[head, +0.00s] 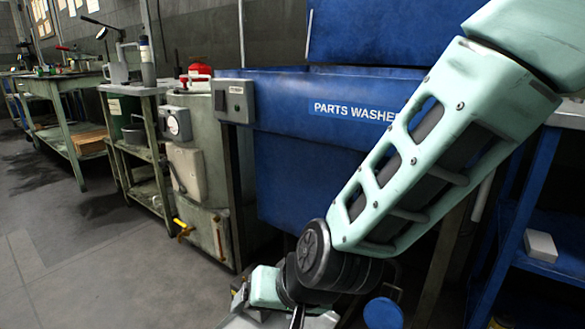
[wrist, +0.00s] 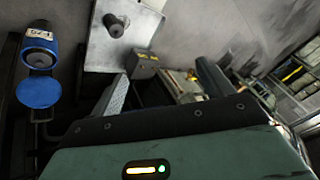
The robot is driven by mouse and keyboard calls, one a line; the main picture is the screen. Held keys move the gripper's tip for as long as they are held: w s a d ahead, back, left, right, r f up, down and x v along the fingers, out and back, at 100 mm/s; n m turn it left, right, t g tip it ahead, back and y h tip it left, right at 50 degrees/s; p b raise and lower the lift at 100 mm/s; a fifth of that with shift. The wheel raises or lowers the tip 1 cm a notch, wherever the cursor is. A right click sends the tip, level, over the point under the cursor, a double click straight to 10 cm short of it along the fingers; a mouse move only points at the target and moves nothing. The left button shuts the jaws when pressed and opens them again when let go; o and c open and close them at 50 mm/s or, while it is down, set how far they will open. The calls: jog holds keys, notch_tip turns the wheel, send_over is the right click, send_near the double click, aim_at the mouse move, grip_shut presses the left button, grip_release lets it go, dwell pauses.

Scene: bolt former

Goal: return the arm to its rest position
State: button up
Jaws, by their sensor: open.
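My gripper (wrist: 165,82) shows in the wrist view with its two fingers apart: a pale ridged pad on the left and a dark finger on the right. Nothing shows held between them. In the head view my mint-green arm (head: 440,160) slants from the top right down to a dark joint at the bottom centre. Beyond that joint it folds low, near the bottom edge, and the gripper itself cannot be made out there.
A blue parts washer (head: 300,165) stands close behind my arm. A grey-green cabinet (head: 205,195) and a workbench (head: 65,95) stand to the left. A blue shelf (head: 545,268) with a white box (head: 541,245) is at right. Floor (head: 60,255) at lower left is clear.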

jog(key=s+d+r+n+g+h+p, duration=0.25)
jog(key=s+d+r, duration=0.25)
jog(key=s+d, duration=0.3)
jog(key=s+d+r+n+g+h+p, duration=0.2)
jog(key=s+d+r+n, duration=0.4)
jog(key=d, duration=0.5)
notch_tip(320, 180, up, 36)
jog(key=m+p, duration=0.2)
jog(key=p, duration=3.4)
jog(key=shift+s+a, duration=0.3)
jog(key=shift+a, duration=0.15)
